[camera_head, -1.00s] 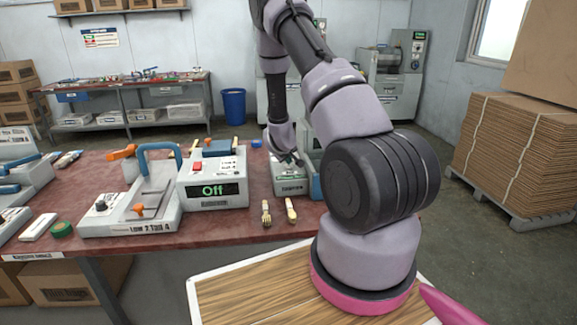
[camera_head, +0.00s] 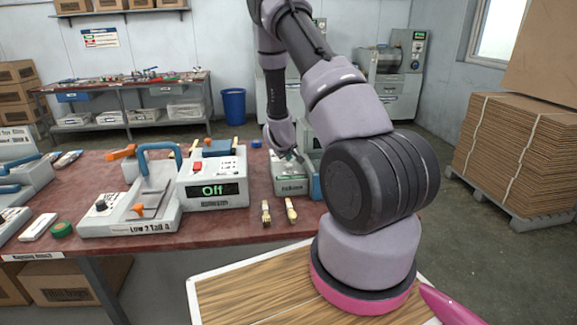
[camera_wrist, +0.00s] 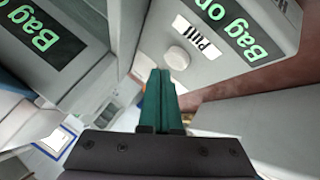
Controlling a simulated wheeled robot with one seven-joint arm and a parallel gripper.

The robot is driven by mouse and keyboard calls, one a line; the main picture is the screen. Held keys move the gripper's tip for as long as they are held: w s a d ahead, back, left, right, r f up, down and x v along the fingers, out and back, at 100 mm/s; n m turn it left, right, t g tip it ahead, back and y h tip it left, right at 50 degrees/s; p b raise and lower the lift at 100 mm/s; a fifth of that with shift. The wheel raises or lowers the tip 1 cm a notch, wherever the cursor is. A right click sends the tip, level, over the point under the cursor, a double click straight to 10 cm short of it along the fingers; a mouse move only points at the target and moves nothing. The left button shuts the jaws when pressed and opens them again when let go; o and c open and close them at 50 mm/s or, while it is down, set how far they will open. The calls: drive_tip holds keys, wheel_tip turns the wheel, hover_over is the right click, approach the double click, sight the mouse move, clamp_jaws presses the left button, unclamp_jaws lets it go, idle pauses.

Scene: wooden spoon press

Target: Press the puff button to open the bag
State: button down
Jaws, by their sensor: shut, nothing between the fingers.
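The puff button (camera_wrist: 178,58) is a round pale knob on the grey machine in the wrist view, beside a small label that seems to read "Puff". A black display (camera_wrist: 238,28) on that machine shows green text "Bag o…", cut off by the frame edge. My gripper (camera_wrist: 160,72) has green fingers pressed together, with nothing between them. Its tips lie just below and left of the button in the picture; I cannot tell whether they touch. In the head view my gripper (camera_head: 292,157) is over the small grey machine (camera_head: 290,184), whose button is too small to make out.
A second green "Bag o…" display (camera_wrist: 45,35) is at upper left in the wrist view. A grey machine reading "Off" (camera_head: 213,190) stands left of the small one. Two wooden-handled pieces (camera_head: 278,211) lie in front on the red table (camera_head: 225,228). A blue-handled press (camera_head: 150,195) is farther left.

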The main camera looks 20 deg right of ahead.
sight(288, 166)
drive_tip(key=shift+r, duration=0.15)
drive_tip(key=shift+r, duration=2.45)
drive_tip(key=shift+r, duration=0.1)
drive_tip(key=s+a+r+m+y, duration=0.15)
drive_tip(key=s+a+r, duration=0.25)
drive_tip(key=r, duration=0.4)
drive_tip(key=s+a+r+m+y, duration=0.1)
drive_tip(key=s+a+r+y, duration=0.2)
drive_tip(key=r, duration=0.5)
drive_tip(key=s+a+r+m+y, duration=0.1)
drive_tip(key=s+a+r+m, duration=0.1)
drive_tip(key=s+a+r, duration=0.55)
drive_tip(key=s+r, duration=0.3)
drive_tip(key=s, duration=0.3)
drive_tip(key=s+a+r+m+y, duration=0.1)
drive_tip(key=s+r, duration=0.3)
drive_tip(key=s, duration=0.4)
drive_tip(key=s+a+r+m, duration=0.1)
drive_tip(key=s+a+r, duration=0.1)
drive_tip(key=s+r, duration=0.2)
drive_tip(key=s, duration=0.3)
drive_tip(key=shift+s+a+y, duration=0.15)
drive_tip(key=shift+y, duration=0.2)
